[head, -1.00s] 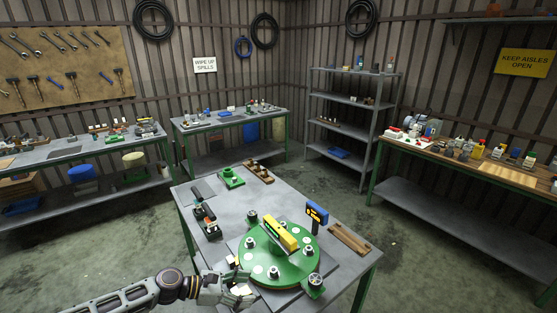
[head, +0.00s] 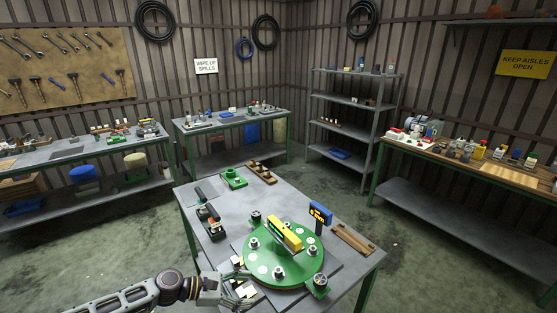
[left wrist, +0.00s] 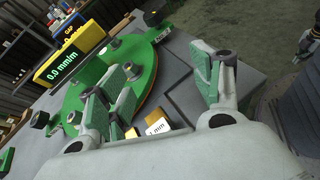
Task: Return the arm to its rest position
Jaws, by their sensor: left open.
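My left arm (head: 130,298) comes in low from the left in the head view. Its gripper (head: 238,287) is at the front left of the green round plate (head: 256,276), apart from it. In the left wrist view the gripper (left wrist: 165,85) has its green-padded fingers spread, with nothing between them. A yellow level (head: 285,234) sits on the plate. In the left wrist view the yellow level (left wrist: 75,55) has a display reading 0.0 mm/m.
A blue display on a post (head: 320,213) stands behind the plate. A wooden strip (head: 352,239), dark tools (head: 208,221) and a green fixture (head: 235,178) lie on the grey table (head: 215,262). Benches and a shelf line the walls. The floor to the left is clear.

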